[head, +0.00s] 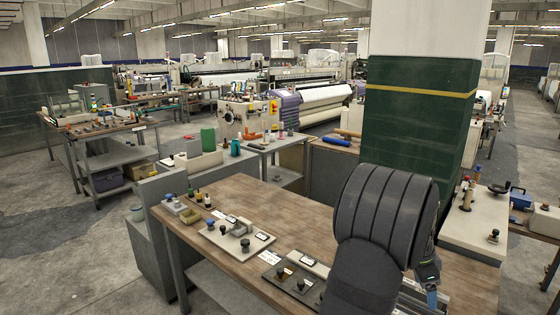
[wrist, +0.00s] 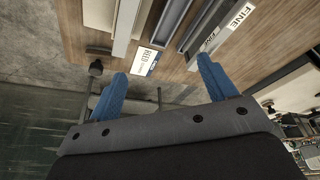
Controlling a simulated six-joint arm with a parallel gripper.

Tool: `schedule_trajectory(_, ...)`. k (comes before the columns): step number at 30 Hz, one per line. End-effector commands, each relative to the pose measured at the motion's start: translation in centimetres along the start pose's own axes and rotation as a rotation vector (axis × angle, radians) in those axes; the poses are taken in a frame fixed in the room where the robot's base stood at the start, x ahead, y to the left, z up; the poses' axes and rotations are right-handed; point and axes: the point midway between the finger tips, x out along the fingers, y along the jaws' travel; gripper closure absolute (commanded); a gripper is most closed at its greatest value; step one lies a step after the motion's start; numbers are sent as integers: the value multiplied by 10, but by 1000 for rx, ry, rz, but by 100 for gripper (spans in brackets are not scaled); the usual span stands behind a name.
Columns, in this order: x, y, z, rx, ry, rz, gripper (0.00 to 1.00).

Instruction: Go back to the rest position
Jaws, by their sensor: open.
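My gripper (wrist: 160,88) shows in the wrist view with its two blue fingers spread apart and nothing between them. It is above the wooden workbench (wrist: 190,75), near its edge. In the head view my arm stands over the right part of the workbench (head: 185,215), and a blue fingertip (head: 432,298) shows at the lower right. The other finger is hidden there.
A light board (head: 225,240) with dark knobs lies on the bench, with a dark plate (head: 290,285) nearer. In the wrist view, metal rails (wrist: 160,25) and a label reading "FINE" (wrist: 238,18) lie below my gripper. A green and white pillar (head: 415,120) stands behind my arm.

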Motion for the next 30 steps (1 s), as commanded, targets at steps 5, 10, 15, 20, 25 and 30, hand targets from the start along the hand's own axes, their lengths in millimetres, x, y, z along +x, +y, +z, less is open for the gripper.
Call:
schedule_trajectory(5,-14,-29,20,-52,0,-17,23)
schedule_trajectory(10,-27,-54,40,-101,-1,-32,23)
schedule_trajectory(15,-40,-76,61,-152,-1,-48,23)
schedule_trajectory(20,-52,-97,83,-201,-1,-63,23)
schedule_trajectory(25,-65,-116,107,-254,-1,-79,23)
schedule_trajectory(30,-78,-134,133,-310,-1,-98,23)
